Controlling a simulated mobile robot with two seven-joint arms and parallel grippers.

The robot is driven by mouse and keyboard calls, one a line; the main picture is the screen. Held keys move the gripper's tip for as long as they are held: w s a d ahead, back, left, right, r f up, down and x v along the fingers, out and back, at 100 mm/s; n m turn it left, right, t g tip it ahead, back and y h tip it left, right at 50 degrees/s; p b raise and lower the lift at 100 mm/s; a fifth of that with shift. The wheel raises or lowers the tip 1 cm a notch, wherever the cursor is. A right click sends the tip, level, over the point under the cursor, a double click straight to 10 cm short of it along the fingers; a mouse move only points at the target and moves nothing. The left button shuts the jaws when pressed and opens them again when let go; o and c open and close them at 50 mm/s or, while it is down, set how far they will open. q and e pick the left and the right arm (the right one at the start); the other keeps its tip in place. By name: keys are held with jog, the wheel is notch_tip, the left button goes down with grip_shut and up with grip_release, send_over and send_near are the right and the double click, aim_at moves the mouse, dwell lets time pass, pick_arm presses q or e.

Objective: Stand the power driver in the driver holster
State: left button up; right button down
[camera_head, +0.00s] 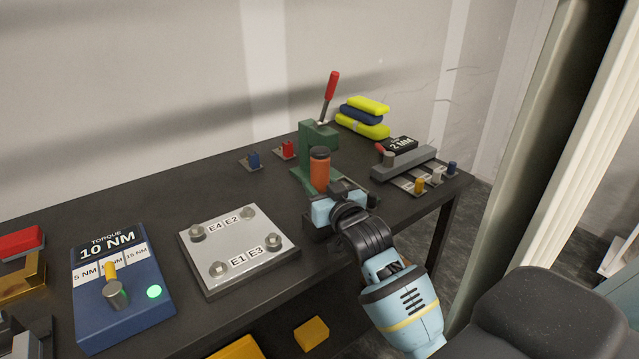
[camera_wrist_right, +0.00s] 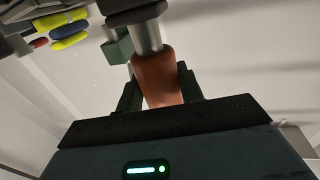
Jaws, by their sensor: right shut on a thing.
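The power driver (camera_head: 320,172) is an orange cylinder with a black top, roughly upright in the head view. My right gripper (camera_head: 338,196) is shut on it above the bench's front right part. In the right wrist view, the orange body of the driver (camera_wrist_right: 160,78) sits between the two dark fingers, with a grey metal part and a dark end beyond it. Its lower end is hidden behind my gripper in the head view. I cannot make out which thing is the driver holster. My left gripper is not in view.
A green press (camera_head: 318,136) with a red lever stands just behind the driver. A metal plate (camera_head: 238,246) with bolts and a blue torque panel (camera_head: 120,290) lie left.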

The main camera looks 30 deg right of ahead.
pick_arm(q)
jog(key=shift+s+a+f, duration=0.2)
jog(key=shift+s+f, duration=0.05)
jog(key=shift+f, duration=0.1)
pick_arm(e)
jog(key=shift+f, duration=0.45)
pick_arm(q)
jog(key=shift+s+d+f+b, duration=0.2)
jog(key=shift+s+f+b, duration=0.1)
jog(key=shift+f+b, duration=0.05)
pick_arm(e)
jog(key=shift+f, duration=0.75)
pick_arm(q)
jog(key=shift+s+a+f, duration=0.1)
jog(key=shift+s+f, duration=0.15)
pick_arm(e)
jog(key=shift+f, duration=0.55)
jog(key=c, duration=0.8)
grip_release()
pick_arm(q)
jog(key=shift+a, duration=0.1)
pick_arm(e)
jog(key=shift+f, duration=0.2)
jog(key=shift+s, duration=0.1)
